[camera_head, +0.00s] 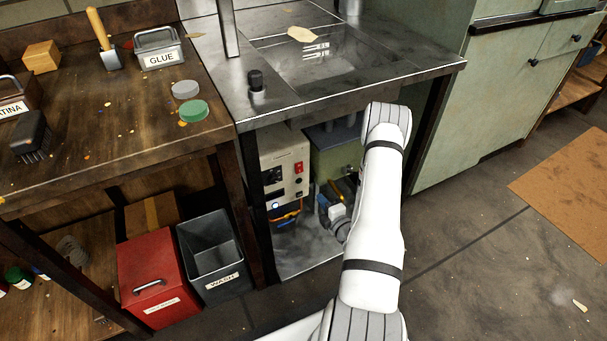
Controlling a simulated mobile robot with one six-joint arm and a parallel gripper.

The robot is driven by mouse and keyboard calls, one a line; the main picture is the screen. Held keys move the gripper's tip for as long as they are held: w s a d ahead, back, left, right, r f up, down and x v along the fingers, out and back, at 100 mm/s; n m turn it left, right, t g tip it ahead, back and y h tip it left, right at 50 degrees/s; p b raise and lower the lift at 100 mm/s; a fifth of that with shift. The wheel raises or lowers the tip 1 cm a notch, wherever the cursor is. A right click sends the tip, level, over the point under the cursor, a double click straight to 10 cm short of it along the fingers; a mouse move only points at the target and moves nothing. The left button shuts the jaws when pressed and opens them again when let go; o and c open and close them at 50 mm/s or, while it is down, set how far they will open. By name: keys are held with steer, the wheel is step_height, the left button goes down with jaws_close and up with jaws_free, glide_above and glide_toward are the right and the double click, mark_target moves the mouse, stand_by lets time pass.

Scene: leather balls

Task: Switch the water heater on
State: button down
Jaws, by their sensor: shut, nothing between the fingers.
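A beige box with a control panel (281,158), which looks like the water heater, stands under the metal counter. A red switch (299,168) is on the right part of its front, with small dark knobs below it. I cannot tell the switch's position. A small light spot and orange and blue lines show at its lower edge. My gripper (324,201) is shut and empty, under the counter to the right of the box and lower than the red switch. It appears apart from the box, and its fingertips are small and partly hard to make out.
The metal counter (354,79) overhangs the space, with a dark post at the left. A greenish box (335,160) stands behind my arm. A grey WASH bin (211,257) and a red box (157,272) stand left. Floor at right is mostly clear.

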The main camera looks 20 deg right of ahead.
mark_target(300, 172)
steer(key=shift+w, duration=0.1)
steer(key=w+b, duration=0.1)
steer(key=w, duration=0.3)
steer(key=w+f+b, duration=0.1)
steer(key=w, duration=0.3)
steer(key=w+b, duration=0.1)
steer(key=w, duration=0.3)
steer(key=shift+w+a+f, duration=0.2)
steer(key=shift+a+f, duration=0.1)
steer(key=shift+f, duration=0.05)
steer(key=shift+w, duration=0.65)
steer(key=shift+d, duration=0.1)
